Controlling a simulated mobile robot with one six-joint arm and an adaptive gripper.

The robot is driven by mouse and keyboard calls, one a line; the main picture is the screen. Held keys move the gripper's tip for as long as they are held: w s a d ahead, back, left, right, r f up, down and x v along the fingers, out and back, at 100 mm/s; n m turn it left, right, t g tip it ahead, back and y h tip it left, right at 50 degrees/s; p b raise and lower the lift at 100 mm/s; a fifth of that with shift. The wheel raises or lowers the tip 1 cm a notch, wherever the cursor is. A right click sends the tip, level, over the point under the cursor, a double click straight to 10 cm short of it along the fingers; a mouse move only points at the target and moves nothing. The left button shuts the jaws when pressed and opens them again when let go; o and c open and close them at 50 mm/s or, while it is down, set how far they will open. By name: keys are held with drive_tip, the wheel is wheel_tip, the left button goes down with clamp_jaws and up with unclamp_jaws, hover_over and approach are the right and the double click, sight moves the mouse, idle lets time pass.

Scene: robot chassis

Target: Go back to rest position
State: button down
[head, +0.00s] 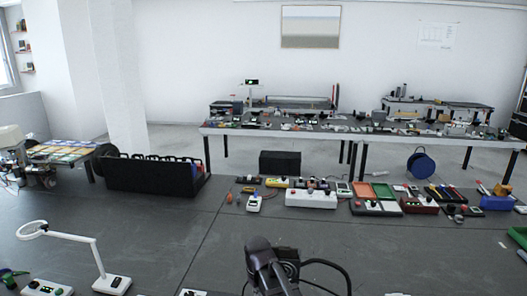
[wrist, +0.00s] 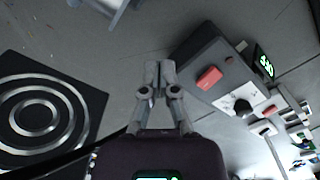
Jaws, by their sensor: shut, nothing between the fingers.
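My gripper (wrist: 157,84) shows in the wrist view with its two grey fingers shut together and nothing between them. It hangs over a bare strip of grey surface, between a black plate with light rings (wrist: 40,112) on the left and a dark grey box with a red button and a black knob (wrist: 207,60) on the right. In the head view part of my dark arm (head: 268,262) shows at the bottom middle; the fingers cannot be made out there.
A ring lamp (head: 95,258) stands at the front left. A black rack (head: 150,175) stands behind it. Several devices and trays, among them a white box (head: 310,199), line the far edge. A long table (head: 225,131) stands beyond. The middle of the dark surface is mostly clear.

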drive_tip(key=s+d+m, duration=0.3)
drive_tip(key=s+d, duration=0.1)
drive_tip(key=d, duration=0.5)
drive_tip(key=s+d+m, duration=0.3)
drive_tip(key=s+d, duration=0.2)
drive_tip(key=d, duration=0.4)
drive_tip(key=shift+d+m, duration=0.4)
drive_tip(key=shift+s, duration=0.1)
